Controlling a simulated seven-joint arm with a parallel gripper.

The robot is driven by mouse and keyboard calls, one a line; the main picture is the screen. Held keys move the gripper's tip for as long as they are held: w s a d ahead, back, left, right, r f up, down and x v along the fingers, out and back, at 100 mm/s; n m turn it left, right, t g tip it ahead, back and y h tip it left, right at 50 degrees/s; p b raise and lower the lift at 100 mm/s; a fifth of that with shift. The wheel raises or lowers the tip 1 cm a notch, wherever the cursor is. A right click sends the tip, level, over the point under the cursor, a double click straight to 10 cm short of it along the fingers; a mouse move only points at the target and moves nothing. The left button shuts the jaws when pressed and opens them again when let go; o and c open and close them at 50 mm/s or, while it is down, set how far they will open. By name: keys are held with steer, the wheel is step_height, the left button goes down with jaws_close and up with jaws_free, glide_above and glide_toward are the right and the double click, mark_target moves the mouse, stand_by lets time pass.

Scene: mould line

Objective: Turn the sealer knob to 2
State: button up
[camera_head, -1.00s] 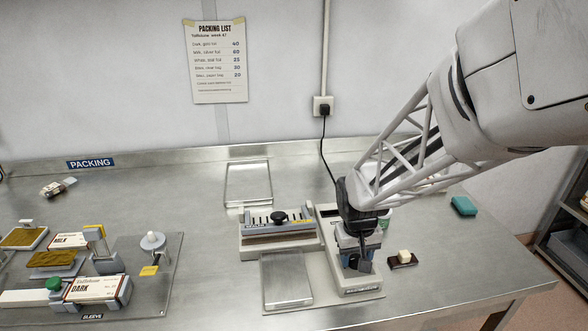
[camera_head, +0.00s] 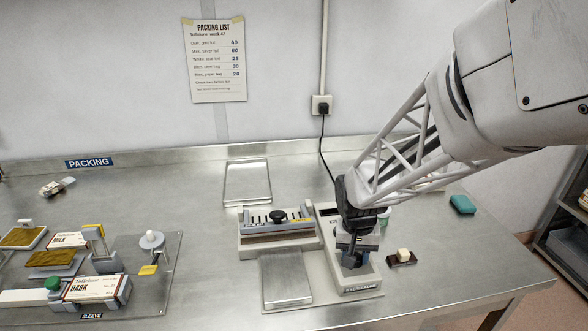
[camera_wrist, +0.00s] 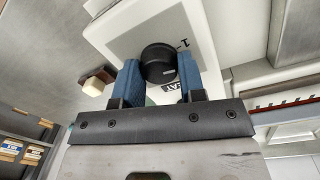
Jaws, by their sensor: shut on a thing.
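The sealer's control box (camera_head: 362,282) is a pale housing at the right end of the sealer. My gripper (camera_head: 352,258) points down over its top and hides the dial in the head view. In the wrist view the round black knob (camera_wrist: 158,60) sits between the two blue fingers of my gripper (camera_wrist: 159,76), which are shut on it. A small pale mark shows on the knob's face. A printed 1 (camera_wrist: 183,43) shows on the panel beside the knob, and part of a word shows below it. The 2 cannot be seen.
The sealing bar (camera_head: 250,228) with its black handle is left of the control box. A metal tray (camera_head: 287,280) lies in front of it. A dark block with a cream top (camera_head: 402,256) is close on the right. A cable runs up to the wall socket (camera_head: 321,106).

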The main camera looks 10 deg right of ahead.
steer(key=shift+m, duration=2.3)
steer(key=shift+d, duration=0.1)
steer(key=o, duration=0.9)
steer(key=shift+o, duration=0.2)
steer(key=shift+r, duration=0.1)
steer(key=shift+w+a+r, duration=0.1)
steer(key=shift+r, duration=1.85)
steer(key=shift+w+a+r, duration=0.1)
steer(key=shift+r, duration=1.8)
steer(key=shift+s, duration=0.1)
